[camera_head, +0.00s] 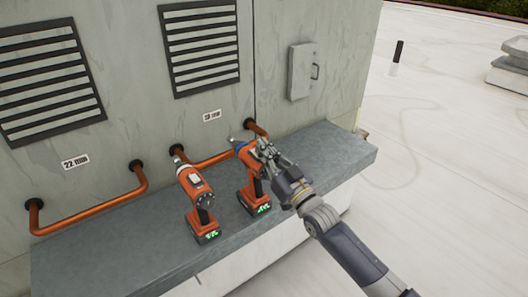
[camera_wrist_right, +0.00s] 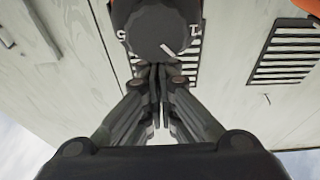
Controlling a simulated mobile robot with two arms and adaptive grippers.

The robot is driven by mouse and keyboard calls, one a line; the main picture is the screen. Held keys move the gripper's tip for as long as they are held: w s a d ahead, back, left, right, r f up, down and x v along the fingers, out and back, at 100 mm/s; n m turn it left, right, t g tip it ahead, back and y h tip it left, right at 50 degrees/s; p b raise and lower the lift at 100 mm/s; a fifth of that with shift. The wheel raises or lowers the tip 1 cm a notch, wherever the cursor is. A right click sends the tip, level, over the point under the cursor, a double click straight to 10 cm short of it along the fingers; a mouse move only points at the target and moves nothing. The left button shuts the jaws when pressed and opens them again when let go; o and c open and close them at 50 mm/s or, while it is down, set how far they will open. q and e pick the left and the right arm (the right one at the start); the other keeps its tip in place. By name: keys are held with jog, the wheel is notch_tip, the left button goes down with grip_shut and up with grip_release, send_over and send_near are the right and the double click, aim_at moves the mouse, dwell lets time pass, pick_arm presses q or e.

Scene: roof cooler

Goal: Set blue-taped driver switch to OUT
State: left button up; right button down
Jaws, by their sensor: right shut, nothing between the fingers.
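The blue-taped driver (camera_head: 251,175) stands upright on the grey ledge, orange and black, with blue near its nose and a green-lit battery base. My right gripper (camera_head: 266,152) is at its upper body and partly hides it. In the right wrist view, a dark rounded part of the driver (camera_wrist_right: 160,28) carries a white pointer line slanted down to the right, with partly cut-off white letters at each side. The shut, empty fingertips (camera_wrist_right: 157,70) are just below this part in the picture; whether they touch it I cannot tell. My left gripper is out of view.
A second orange driver (camera_head: 194,190) stands to the left on the ledge (camera_head: 120,240). Orange pipes (camera_head: 100,208) run along the wall behind. The wall has louvred vents (camera_head: 200,45) and a small grey box with a handle (camera_head: 301,70). The ledge's right end is clear.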

notch_tip(320, 180, up, 3)
jog(key=shift+f+p, duration=0.15)
jog(key=shift+p, duration=0.4)
pick_arm(q)
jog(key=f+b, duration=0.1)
jog(key=b, duration=0.1)
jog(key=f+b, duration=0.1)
jog(key=b, duration=0.1)
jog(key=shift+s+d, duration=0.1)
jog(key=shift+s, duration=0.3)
pick_arm(e)
jog(key=f+v, duration=0.1)
jog(key=v, duration=0.9)
jog(key=shift+f, duration=0.2)
jog(key=shift+w+a, duration=0.1)
